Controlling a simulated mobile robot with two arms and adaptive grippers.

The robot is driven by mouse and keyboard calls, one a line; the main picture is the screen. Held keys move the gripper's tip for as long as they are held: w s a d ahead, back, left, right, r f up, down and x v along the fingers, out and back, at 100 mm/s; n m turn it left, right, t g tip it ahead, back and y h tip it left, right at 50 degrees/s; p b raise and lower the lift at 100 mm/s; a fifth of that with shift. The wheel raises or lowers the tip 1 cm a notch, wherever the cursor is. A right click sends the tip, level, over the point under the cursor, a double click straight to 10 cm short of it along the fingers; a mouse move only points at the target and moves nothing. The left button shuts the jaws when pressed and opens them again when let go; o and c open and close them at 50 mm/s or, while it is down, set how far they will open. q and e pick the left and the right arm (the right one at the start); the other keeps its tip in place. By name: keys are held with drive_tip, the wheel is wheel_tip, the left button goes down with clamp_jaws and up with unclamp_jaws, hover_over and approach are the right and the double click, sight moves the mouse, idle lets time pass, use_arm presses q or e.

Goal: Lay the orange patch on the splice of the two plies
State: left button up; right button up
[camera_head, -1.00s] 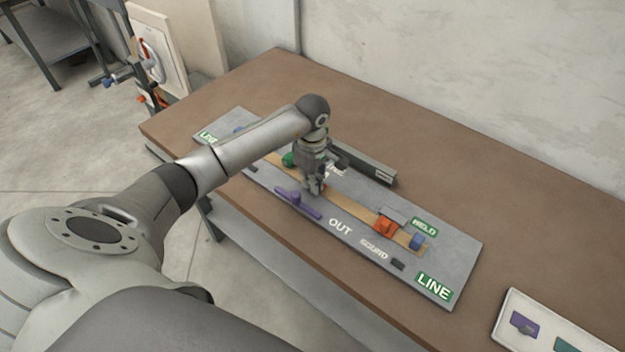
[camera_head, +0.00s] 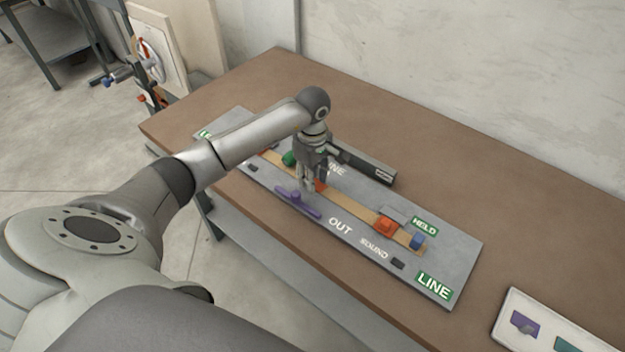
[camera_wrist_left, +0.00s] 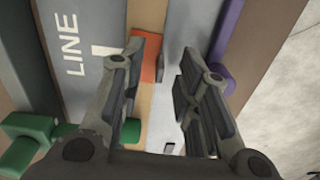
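The orange patch (camera_head: 321,186) lies on the tan ply strip (camera_head: 350,208) near the middle of the grey board. In the left wrist view the patch (camera_wrist_left: 149,66) shows beyond my fingers, partly hidden by the left-hand one. A small dark piece stands at its edge. The splice itself cannot be made out. My left gripper (camera_head: 308,188) is above the strip beside the patch, pointing down. In the wrist view its fingers (camera_wrist_left: 165,70) are apart, with nothing held between them. My right gripper is not in view.
A purple bar (camera_head: 298,204) lies along the board's near side. A dark rail (camera_head: 365,165) stands behind the strip. A green part (camera_head: 289,158) is left of my gripper; an orange block (camera_head: 386,225) and blue block (camera_head: 417,241) are right. A white tray (camera_head: 507,300) sits lower right.

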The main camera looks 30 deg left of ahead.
use_arm(q)
wheel_tip(320, 180, up, 10)
drive_tip(key=shift+r, duration=0.15)
